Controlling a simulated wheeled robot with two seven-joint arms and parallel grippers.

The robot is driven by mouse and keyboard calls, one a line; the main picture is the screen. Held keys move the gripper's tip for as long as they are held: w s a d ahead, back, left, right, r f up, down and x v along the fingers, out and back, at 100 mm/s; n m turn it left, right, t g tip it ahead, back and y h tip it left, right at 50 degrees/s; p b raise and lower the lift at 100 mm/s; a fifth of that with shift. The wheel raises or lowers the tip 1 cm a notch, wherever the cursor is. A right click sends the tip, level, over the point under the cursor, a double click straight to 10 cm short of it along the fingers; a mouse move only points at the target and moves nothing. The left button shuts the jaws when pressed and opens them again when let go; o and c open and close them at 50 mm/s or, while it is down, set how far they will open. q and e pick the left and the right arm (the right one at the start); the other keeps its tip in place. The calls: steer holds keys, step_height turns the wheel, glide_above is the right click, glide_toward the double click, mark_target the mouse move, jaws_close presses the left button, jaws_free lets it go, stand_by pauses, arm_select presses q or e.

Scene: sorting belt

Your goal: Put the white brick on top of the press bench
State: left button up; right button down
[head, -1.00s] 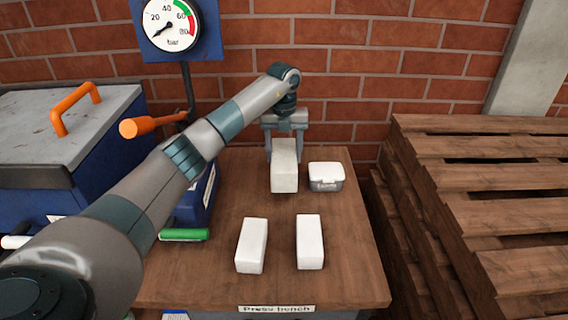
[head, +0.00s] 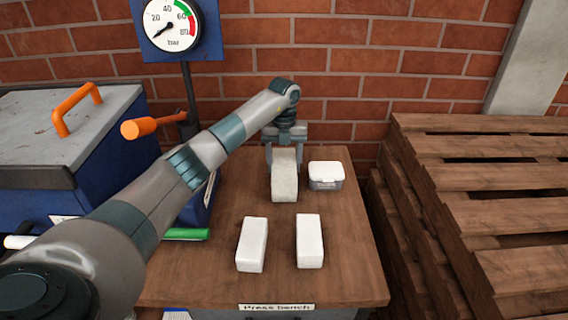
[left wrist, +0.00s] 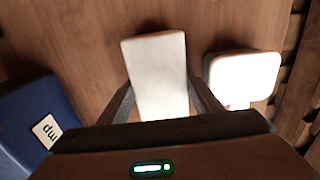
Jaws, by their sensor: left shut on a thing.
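My left gripper (head: 285,150) is shut on a white brick (head: 285,185) over the back part of the press bench (head: 200,275), a wooden top with a label on its front edge. The brick also shows between the fingers in the left wrist view (left wrist: 158,75). I cannot tell whether its underside touches the wood. Two more white bricks lie on the bench nearer the front, one on the left (head: 252,244) and one on the right (head: 310,240). My right gripper is in neither view.
A small white-lidded box (head: 326,175) stands just right of the held brick. A green object (head: 186,234) lies at the bench's left, beside blue equipment with an orange handle (head: 75,108). Wooden pallets (head: 480,190) are stacked on the right, and a brick wall stands behind.

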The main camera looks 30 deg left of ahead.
arm_select(q)
steer(key=shift+f, duration=0.1)
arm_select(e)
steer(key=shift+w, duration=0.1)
arm_select(q)
steer(key=o, duration=1.2)
steer(key=shift+o, duration=0.4)
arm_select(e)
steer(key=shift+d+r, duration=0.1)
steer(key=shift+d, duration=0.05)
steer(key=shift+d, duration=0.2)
arm_select(q)
steer(key=shift+r, duration=0.45)
step_height(320, 180, up, 5)
steer(key=shift+r+b, duration=0.2)
steer(key=shift+b, duration=0.3)
steer(key=shift+r, duration=0.75)
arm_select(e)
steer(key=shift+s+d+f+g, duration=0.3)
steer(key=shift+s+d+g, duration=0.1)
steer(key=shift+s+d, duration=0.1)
